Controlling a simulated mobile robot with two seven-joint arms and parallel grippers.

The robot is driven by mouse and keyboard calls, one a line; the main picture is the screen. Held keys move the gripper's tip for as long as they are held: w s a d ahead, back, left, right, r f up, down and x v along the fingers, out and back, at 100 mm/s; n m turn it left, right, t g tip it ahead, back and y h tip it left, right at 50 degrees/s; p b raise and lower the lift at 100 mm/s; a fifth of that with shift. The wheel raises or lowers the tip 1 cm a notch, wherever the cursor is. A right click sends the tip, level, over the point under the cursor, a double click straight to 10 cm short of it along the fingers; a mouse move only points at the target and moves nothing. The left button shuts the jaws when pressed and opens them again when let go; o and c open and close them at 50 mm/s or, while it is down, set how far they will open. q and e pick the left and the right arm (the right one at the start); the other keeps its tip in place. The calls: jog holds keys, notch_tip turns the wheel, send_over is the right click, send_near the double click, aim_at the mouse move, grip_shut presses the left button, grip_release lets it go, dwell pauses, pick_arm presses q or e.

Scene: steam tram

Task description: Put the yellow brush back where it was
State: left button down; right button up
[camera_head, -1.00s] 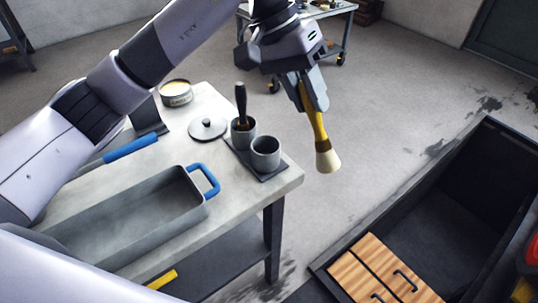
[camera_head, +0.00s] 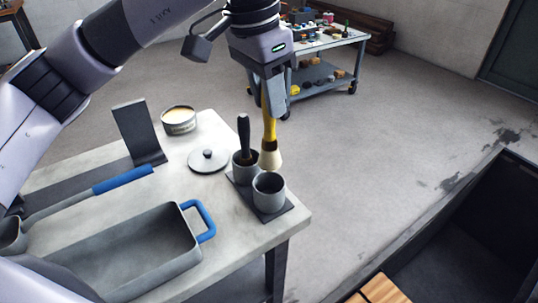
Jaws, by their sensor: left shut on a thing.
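My left gripper (camera_head: 271,95) is shut on the yellow brush (camera_head: 269,128). The brush hangs upright with its pale bristles (camera_head: 270,158) pointing down. In the picture the bristle tip shows just above and behind the rim of the empty grey cup (camera_head: 269,195); I cannot tell its exact height or whether it touches anything. A second grey cup (camera_head: 244,172) stands beside it and holds a black-handled brush (camera_head: 244,135). Both cups stand on a dark tray (camera_head: 285,210) near the table's right edge. My right gripper is not in view.
The table (camera_head: 205,135) also bears a round lid (camera_head: 208,160), an open tin (camera_head: 179,121), a dark angled stand (camera_head: 137,130), a blue-handled tool (camera_head: 122,180) and a grey trough (camera_head: 130,262) with a blue handle. A cart (camera_head: 325,75) stands behind on open floor.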

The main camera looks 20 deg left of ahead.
aim_at(266, 138)
pick_arm(q)
notch_tip(266, 138, down, 11)
jog(key=c, duration=0.9)
grip_release()
jog(key=shift+r, duration=0.1)
jog(key=r, duration=0.4)
jog(key=s+a+r, duration=0.1)
jog(key=r, duration=0.6)
jog(key=shift+s+a+r, duration=0.25)
jog(key=shift+r, duration=0.1)
